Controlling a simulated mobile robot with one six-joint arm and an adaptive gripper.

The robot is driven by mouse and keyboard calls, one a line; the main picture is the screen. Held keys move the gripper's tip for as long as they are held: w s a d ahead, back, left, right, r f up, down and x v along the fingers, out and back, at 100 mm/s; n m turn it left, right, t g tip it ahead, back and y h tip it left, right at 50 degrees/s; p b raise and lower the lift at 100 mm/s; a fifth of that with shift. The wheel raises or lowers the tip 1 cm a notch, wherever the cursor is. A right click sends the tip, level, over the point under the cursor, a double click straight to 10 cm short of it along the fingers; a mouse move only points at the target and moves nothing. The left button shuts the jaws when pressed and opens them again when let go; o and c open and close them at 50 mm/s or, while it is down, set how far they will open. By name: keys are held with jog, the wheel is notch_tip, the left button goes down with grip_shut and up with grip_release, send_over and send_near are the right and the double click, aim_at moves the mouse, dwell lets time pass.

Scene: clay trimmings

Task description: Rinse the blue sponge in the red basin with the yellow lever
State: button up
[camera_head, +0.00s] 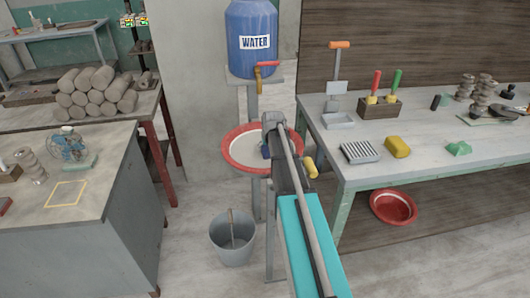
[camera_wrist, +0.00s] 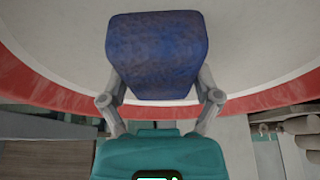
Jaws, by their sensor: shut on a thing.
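The blue sponge (camera_wrist: 156,52) is held between the two fingers of my gripper (camera_wrist: 158,88). In the head view a small part of the sponge (camera_head: 265,151) shows over the red basin, mostly hidden by my arm. The red basin (camera_head: 231,161) has a pale inside and stands on a post below the water tank. In the wrist view the basin's red rim (camera_wrist: 45,88) curves behind the sponge. I cannot tell whether the sponge touches the basin. A yellow lever (camera_head: 310,167) sticks out beside the basin's right side, partly behind my arm.
The blue water tank (camera_head: 251,25) has a tap (camera_head: 262,68) above the basin. A grey bucket (camera_head: 232,243) stands on the floor below. The right bench (camera_head: 420,165) bears a yellow sponge (camera_head: 397,147) and tools. A second red basin (camera_head: 393,207) sits under it.

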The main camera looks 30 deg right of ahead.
aim_at(267, 147)
jog(key=shift+s+a, duration=0.1)
jog(key=shift+a, duration=0.25)
jog(key=shift+r, duration=0.15)
dwell(0.5)
jog(key=shift+r+p, duration=4.45)
jog(key=shift+p, duration=0.15)
jog(key=shift+r, duration=0.1)
